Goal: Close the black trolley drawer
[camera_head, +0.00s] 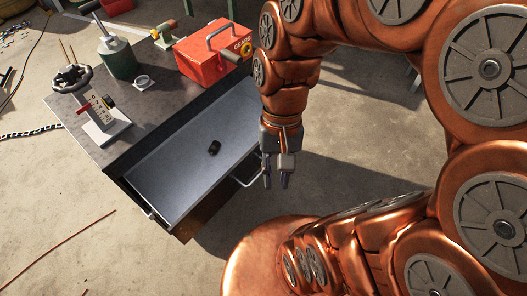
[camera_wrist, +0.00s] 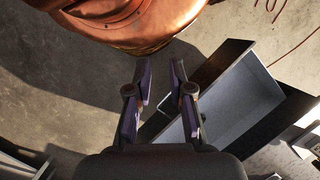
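The black trolley (camera_head: 93,125) stands at the left in the head view, with its drawer (camera_head: 185,155) pulled out towards me. The drawer has a pale grey inside and a light bar handle (camera_head: 249,178) on its front. A small dark object (camera_head: 214,148) lies in the drawer. My gripper (camera_head: 276,184) points down just right of the handle, outside the drawer front. Whether it touches the handle cannot be told. In the wrist view, the two fingers (camera_wrist: 160,66) are apart with nothing between them, and the open drawer (camera_wrist: 251,88) is at the right.
A chain (camera_head: 30,132) and a reddish rod (camera_head: 72,243) lie on the floor. Floor right of the drawer is clear.

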